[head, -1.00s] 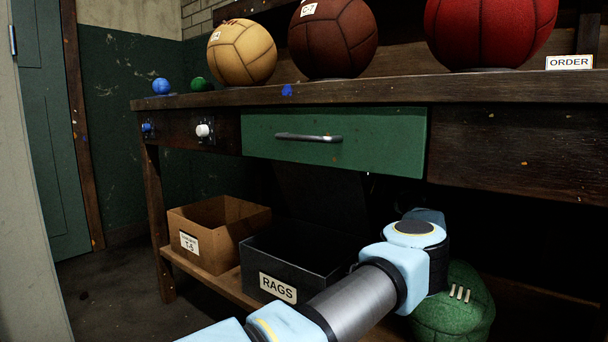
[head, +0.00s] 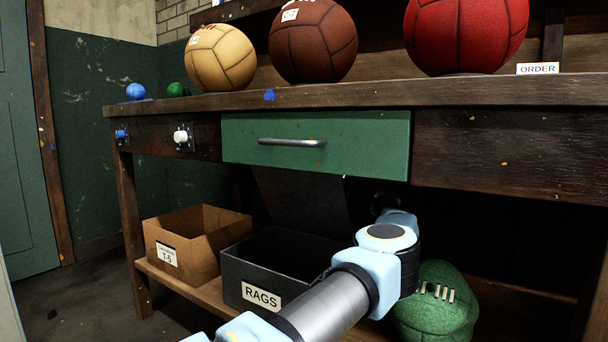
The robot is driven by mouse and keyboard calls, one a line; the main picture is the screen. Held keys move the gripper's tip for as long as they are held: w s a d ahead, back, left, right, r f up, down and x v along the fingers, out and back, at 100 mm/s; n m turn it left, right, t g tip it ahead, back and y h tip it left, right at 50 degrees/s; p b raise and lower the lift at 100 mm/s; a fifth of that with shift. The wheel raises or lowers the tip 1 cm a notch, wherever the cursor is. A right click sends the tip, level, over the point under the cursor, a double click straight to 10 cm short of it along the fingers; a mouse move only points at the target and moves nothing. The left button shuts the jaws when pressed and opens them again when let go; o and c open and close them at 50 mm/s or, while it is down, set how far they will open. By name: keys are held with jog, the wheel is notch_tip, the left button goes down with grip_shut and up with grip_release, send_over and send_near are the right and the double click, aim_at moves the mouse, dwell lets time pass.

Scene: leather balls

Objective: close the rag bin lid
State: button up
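The rag bin (head: 238,277) is a black box with a RAGS label, on the low shelf under the workbench. Its dark lid (head: 300,205) stands open, raised at the back of the bin. The bin's inside is dark and I see no contents. My arm crosses in front of the bin's right side and reaches under the bench. My gripper (head: 386,203) is at the far end, to the right of the raised lid, small and in deep shadow. I cannot make out its fingers.
A cardboard box (head: 190,252) stands left of the bin. A green laced ball (head: 436,305) sits right of my arm. The green drawer (head: 330,158) is shut above. Tan (head: 221,57), brown (head: 314,42) and red (head: 465,35) balls rest on the bench top (head: 300,96).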

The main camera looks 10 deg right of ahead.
grip_shut()
jog(key=shift+f, duration=0.1)
dwell(0.7)
jog(key=shift+s, duration=0.1)
